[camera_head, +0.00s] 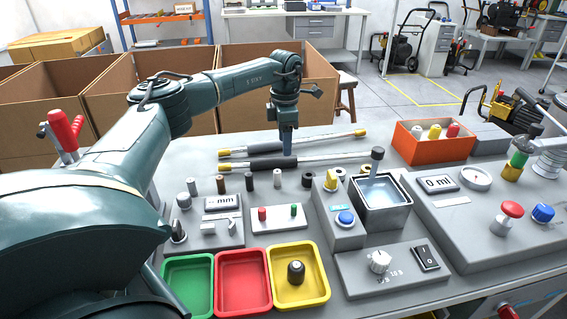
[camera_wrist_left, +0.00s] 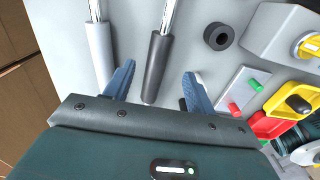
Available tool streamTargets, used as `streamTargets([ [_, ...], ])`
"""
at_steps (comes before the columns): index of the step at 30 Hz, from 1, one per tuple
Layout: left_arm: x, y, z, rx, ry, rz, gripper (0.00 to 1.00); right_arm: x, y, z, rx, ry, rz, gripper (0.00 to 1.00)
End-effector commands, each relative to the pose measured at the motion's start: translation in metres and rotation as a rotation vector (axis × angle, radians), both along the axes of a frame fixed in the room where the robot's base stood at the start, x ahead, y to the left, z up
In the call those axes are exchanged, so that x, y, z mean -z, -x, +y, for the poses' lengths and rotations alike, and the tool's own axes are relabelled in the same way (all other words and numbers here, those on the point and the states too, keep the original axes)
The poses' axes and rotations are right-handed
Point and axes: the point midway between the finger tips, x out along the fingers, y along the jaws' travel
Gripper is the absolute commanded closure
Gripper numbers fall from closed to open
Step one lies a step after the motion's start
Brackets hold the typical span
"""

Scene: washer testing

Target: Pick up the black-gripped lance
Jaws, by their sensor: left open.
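The black-gripped lance (camera_head: 268,162) lies flat on the grey bench, the nearer of two lances side by side in the head view. Its black grip (camera_wrist_left: 155,75) and metal tube show in the left wrist view. The other lance (camera_head: 262,148), with a grey grip (camera_wrist_left: 100,48) in the wrist view, lies just beyond it. My left gripper (camera_head: 288,152) points down over the lances. In the wrist view its open fingers (camera_wrist_left: 158,70) stand on either side of the black grip, with gaps. The left finger is between the two grips. Contact with the bench cannot be told.
Several short cylinders (camera_head: 250,181) stand in front of the lances. An orange box (camera_head: 435,150) and a water basin (camera_head: 383,215) are to the right. Green, red and yellow trays (camera_head: 300,302) line the front. Open cardboard boxes (camera_head: 170,95) stand behind the bench.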

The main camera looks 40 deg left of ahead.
Motion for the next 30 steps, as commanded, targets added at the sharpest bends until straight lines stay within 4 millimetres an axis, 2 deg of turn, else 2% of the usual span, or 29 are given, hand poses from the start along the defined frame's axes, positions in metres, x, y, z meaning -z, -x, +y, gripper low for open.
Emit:
streamTargets([
  [6,0.034,0.002,0.004,0.001,-0.001,0.004,0.45,0.000,0.001,-0.001,0.002,0.000,-0.006,0.64],
  [9,0.044,0.002,0.004,0.000,-0.001,0.003,0.45,-0.002,0.001,-0.001,0.003,0.001,-0.009,0.64],
  [18,0.047,0.002,0.004,0.000,-0.001,0.002,0.45,-0.001,0.004,-0.002,0.003,0.001,-0.004,0.64],
  [30,0.047,0.002,0.004,0.000,0.000,0.001,0.78,0.001,0.004,-0.002,0.002,0.003,-0.001,0.64],
])
